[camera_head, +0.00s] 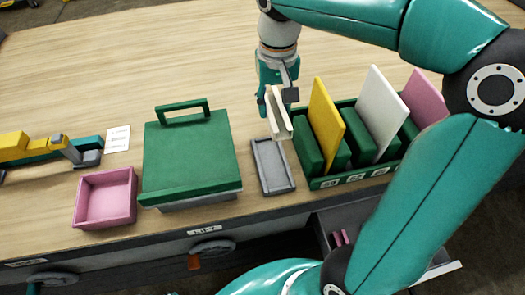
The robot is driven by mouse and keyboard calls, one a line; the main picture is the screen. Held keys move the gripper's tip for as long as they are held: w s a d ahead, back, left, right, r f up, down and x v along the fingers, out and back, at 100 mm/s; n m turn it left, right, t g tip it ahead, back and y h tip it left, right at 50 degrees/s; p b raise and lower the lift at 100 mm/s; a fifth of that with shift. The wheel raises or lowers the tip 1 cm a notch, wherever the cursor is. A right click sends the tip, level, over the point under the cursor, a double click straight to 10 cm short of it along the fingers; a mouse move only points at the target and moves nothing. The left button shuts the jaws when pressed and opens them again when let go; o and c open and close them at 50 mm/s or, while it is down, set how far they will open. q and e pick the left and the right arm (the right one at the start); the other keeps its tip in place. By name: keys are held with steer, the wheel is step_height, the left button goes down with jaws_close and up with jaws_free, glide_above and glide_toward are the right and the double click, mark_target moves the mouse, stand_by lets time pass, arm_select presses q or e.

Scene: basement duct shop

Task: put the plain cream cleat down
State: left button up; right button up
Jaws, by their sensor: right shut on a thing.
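My right gripper (277,92) points down and is shut on the plain cream cleat (278,115), a short pale channel-shaped strip held upright. The tray looks empty. My left gripper is not in view.
A green rack (318,184) with yellow, white and pink sheets stands right of the tray. A green handled box (188,155), an empty pink tray (105,219), a white card (117,139) and a yellow-and-teal tool (30,147) lie left. The back of the wooden bench is clear.

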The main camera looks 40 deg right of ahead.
mark_target(272, 164)
step_height(272, 164, down, 20)
steer(key=shift+r+b, duration=0.25)
steer(key=shift+b, duration=0.35)
steer(key=shift+f, duration=0.15)
steer(key=o, duration=1.1)
steer(key=shift+o, duration=0.2)
step_height(272, 164, up, 12)
steer(key=shift+r+p, duration=0.2)
steer(key=shift+p, duration=0.2)
